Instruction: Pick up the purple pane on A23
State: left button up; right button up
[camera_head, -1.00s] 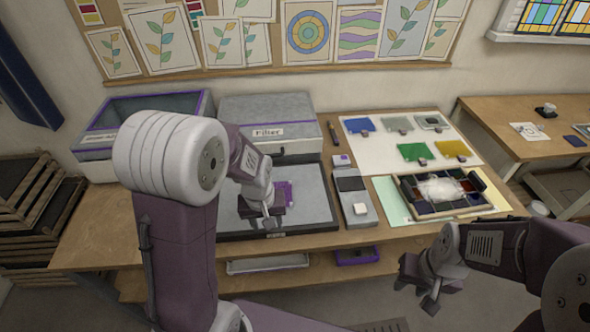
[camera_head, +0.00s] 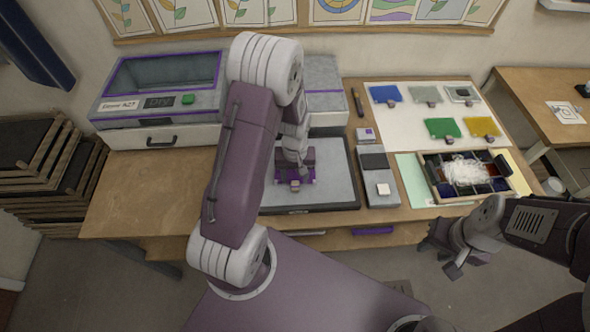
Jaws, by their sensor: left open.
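The purple pane (camera_head: 281,176) lies on a grey board with a dark frame (camera_head: 335,180), in the middle of the table. Only parts of its edges show. My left gripper (camera_head: 295,185) is over the pane and covers most of it. Its jaws are open; whether they touch the pane or stand just above it I cannot tell. My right gripper (camera_head: 440,259) is off the table's front edge at the right, away from the pane, and how wide its jaws are is unclear. No readable A23 mark shows on the board.
A grey box with a purple rim (camera_head: 165,90) stands at the back left. A grey device (camera_head: 378,185) lies right of the board. Several coloured panes lie on a white sheet (camera_head: 415,115). A divided tray (camera_head: 430,170) sits at the right. The table's left part is clear.

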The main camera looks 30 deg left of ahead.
aim_at(295, 187)
pick_arm(q)
notch_tip(295, 187, down, 5)
jog(key=shift+s+d+r+p, duration=0.1)
jog(key=shift+p, duration=0.3)
jog(key=shift+f, duration=0.2)
jog(key=shift+r, duration=0.1)
grip_shut()
